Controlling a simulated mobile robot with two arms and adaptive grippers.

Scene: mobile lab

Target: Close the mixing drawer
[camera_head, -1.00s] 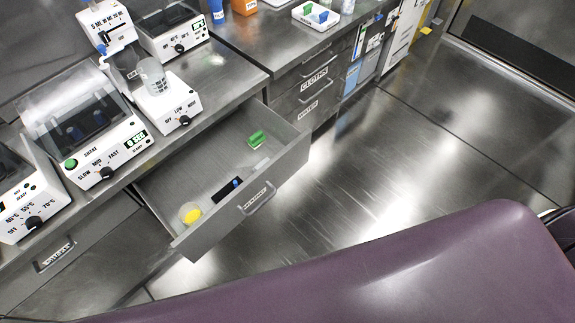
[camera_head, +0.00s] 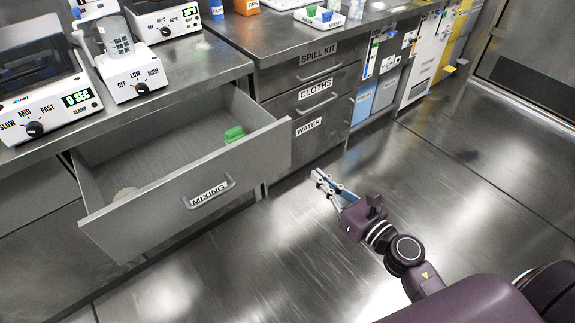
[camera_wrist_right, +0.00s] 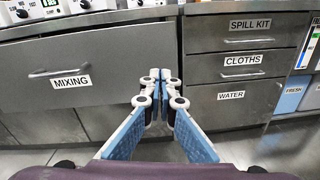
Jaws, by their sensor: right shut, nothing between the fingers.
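The mixing drawer (camera_head: 150,213) is pulled out from under the left counter in the head view. Its front has a "MIXING" label and a bar handle (camera_head: 210,193). A green item (camera_head: 234,134) and part of a pale round item (camera_head: 124,194) show inside it. In the right wrist view the drawer front (camera_wrist_right: 120,72) fills the left side. My right gripper (camera_head: 324,182) is shut and empty, to the right of the drawer and apart from it. In the wrist view its blue-padded fingers (camera_wrist_right: 159,90) meet at the tips. My left gripper is not in view.
Shut drawers labelled spill kit, cloths (camera_head: 316,97) and water stand right of the mixing drawer. Lab devices, including a mixer (camera_head: 130,75), stand on the counter (camera_head: 190,60) above. The metal floor (camera_head: 250,265) in front is clear.

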